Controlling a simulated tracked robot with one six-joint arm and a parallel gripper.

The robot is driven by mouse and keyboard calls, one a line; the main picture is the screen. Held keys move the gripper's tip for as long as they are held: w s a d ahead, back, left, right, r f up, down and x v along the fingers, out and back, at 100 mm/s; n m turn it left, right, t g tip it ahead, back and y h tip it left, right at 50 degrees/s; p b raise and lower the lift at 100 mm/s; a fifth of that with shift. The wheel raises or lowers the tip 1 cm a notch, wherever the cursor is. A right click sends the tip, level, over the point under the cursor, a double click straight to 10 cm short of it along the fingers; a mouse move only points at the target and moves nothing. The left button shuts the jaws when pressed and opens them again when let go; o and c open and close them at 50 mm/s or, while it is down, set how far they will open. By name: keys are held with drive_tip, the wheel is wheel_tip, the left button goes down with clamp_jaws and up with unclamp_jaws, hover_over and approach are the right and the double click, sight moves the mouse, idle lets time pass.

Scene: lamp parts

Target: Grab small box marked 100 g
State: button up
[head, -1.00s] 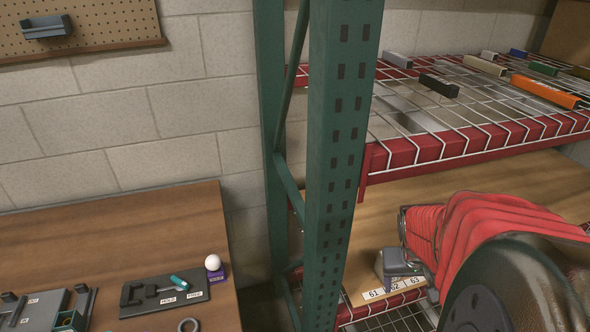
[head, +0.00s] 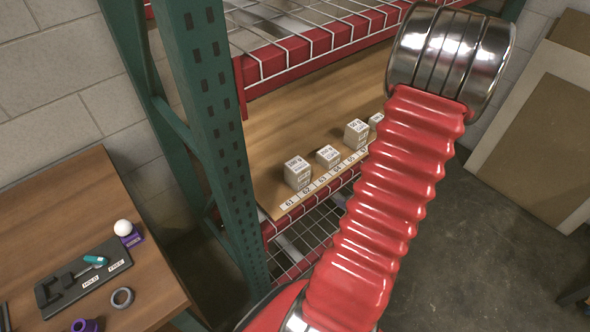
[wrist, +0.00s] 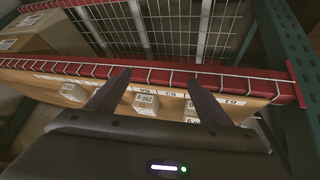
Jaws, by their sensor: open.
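Several small white boxes stand in a row on the wooden shelf (head: 262,150). In the head view, one box (head: 297,173) is behind label 61, a smaller one (head: 328,156) is right of it, another (head: 357,132) is further right, and a fourth (head: 376,120) is partly behind my arm. Their printed weights are too small to read surely, so I cannot tell which says 100 g. In the wrist view, my gripper (wrist: 157,80) is open and empty. A box (wrist: 146,103) shows between its fingers, with others at left (wrist: 74,91) and right (wrist: 192,112).
A red-edged wire shelf (head: 290,55) hangs above the boxes. A green upright post (head: 215,110) stands left of them. A wooden table (head: 60,215) with a dark tool holder (head: 85,275) is at left. Open floor (head: 480,250) lies at right.

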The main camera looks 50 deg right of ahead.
drive_tip(key=w+a+r+n+t+y, duration=0.1)
drive_tip(key=w+a+r+t, duration=0.1)
drive_tip(key=w+a+t, duration=0.15)
drive_tip(key=n+t+y, duration=0.2)
drive_tip(key=t, duration=0.2)
approach(297, 167)
drive_tip(key=s, duration=0.2)
drive_tip(key=shift+s+r, duration=0.2)
drive_tip(key=shift+r, duration=0.2)
drive_tip(key=shift+w, duration=0.1)
drive_tip(key=x, duration=0.8)
drive_tip(key=shift+w+d+f, duration=0.1)
drive_tip(key=shift+d+f, duration=0.1)
drive_tip(key=shift+w+f, duration=0.1)
drive_tip(key=shift+w, duration=0.05)
drive_tip(key=shift+d+f+x, duration=0.1)
drive_tip(key=shift+x, duration=1.15)
drive_tip(key=shift+d+f+x, duration=0.1)
drive_tip(key=shift+x, duration=1.1)
